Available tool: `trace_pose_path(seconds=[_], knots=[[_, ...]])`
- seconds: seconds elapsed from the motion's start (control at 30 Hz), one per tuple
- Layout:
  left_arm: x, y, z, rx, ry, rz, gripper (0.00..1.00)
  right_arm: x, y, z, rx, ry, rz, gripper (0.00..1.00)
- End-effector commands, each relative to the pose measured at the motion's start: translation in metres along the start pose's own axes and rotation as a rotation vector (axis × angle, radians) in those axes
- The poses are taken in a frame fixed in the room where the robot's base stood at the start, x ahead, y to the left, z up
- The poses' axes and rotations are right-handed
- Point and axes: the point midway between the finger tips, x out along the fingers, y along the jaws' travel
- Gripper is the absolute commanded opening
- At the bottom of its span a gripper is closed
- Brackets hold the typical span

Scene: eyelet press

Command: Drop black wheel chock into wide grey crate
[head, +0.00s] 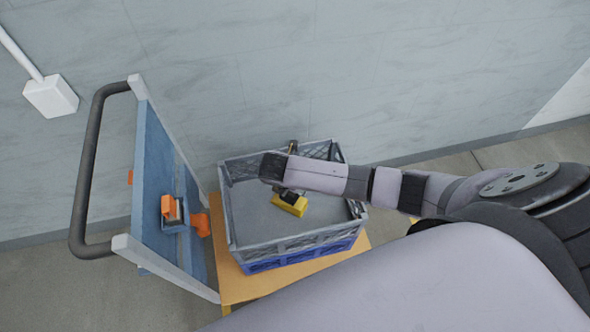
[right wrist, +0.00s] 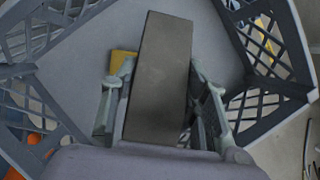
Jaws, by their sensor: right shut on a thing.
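The black wheel chock (right wrist: 160,80) shows in the right wrist view as a long dark grey block. My right gripper (right wrist: 160,70) is shut on it, with one finger along each side. The wide grey crate (head: 290,245) has lattice walls and stands below my right wrist in the head view; its wall also shows in the right wrist view (right wrist: 278,105). The chock is held over the crate's inside; its height above the floor is hard to tell. In the head view my wrist largely hides the gripper and chock. My left gripper is not in view.
A yellow thing (head: 289,204) lies in the crate; it also shows beside a finger in the right wrist view (right wrist: 124,62). A blue crate (head: 300,259) is under the grey one, on a yellow-orange surface (head: 240,288). A blue panel with a dark handle (head: 82,170) stands at left.

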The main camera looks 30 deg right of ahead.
Motion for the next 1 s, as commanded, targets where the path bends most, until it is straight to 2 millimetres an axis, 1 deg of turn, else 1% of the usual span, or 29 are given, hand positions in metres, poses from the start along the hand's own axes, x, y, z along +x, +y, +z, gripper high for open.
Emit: trace_pose_path(seconds=[0.07,0.1,0.4,0.43,0.77,0.87,1.0], knots=[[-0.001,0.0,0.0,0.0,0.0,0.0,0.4,-0.001,0.0,0.001,0.001,-0.001,0.001,0.05],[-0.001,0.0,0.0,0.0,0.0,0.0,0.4,-0.001,0.0,0.001,0.001,-0.001,0.001,0.43],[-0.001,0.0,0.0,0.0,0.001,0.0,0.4,-0.001,0.0,0.001,0.001,-0.001,0.001,0.63],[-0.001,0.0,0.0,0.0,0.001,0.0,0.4,-0.001,0.0,0.001,0.001,-0.001,0.001,0.65],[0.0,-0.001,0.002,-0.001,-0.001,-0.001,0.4,-0.002,0.0,0.0,0.0,0.0,0.0,0.65],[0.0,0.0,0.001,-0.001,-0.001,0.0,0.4,-0.011,0.001,0.0,0.0,0.0,0.002,0.65],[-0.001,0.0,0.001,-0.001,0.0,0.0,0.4,-0.034,0.001,0.001,-0.001,0.0,0.005,0.65]])
